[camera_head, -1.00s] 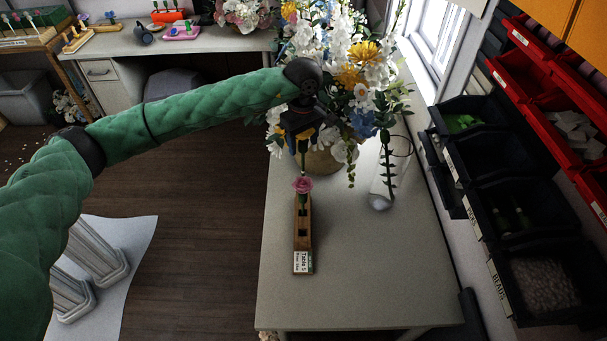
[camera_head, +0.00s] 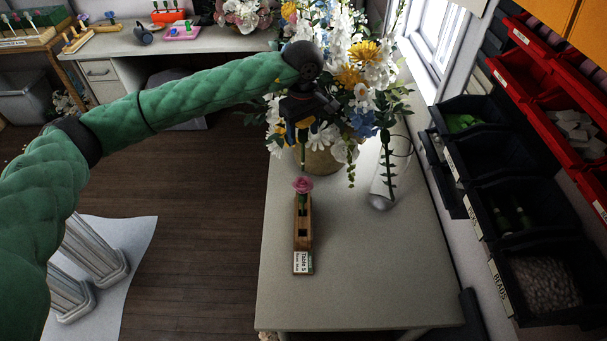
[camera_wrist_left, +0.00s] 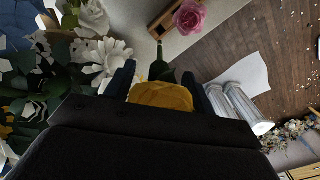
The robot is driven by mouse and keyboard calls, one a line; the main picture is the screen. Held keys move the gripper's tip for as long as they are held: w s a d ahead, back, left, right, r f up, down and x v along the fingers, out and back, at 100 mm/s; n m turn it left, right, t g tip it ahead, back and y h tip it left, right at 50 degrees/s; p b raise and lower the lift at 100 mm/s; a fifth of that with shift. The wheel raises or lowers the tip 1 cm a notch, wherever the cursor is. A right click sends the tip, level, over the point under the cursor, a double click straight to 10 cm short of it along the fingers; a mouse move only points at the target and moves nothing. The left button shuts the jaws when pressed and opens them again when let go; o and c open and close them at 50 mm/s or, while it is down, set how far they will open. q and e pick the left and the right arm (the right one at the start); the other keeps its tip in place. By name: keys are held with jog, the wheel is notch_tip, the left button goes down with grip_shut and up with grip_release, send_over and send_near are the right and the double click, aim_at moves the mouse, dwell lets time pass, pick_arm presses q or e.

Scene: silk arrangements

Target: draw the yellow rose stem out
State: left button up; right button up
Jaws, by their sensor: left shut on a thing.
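My left gripper (camera_head: 300,126) is shut on the yellow rose stem, high over the table. In the left wrist view the yellow rose's bloom (camera_wrist_left: 163,95) sits between the two fingers, its lower part hidden by the gripper body. Its green stem (camera_head: 302,154) hangs down toward the far end of the wooden block (camera_head: 302,262). I cannot tell whether the stem's tip is clear of the block. A pink rose (camera_head: 302,185) stands upright in the block, nearer than the yellow stem. The block has a square empty hole and a "Table 5" label at its near end. My right gripper is not in view.
A large bouquet (camera_head: 362,75) in a round vase stands close behind and right of the gripper. A clear tube-like vase (camera_head: 381,198) with a green stem is at right. The table's front (camera_head: 360,285) is bare. Bins (camera_head: 505,150) line the right wall.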

pick_arm(q)
jog(key=shift+r, duration=2.3)
jog(key=shift+r+b, duration=0.45)
jog(key=shift+r, duration=0.55)
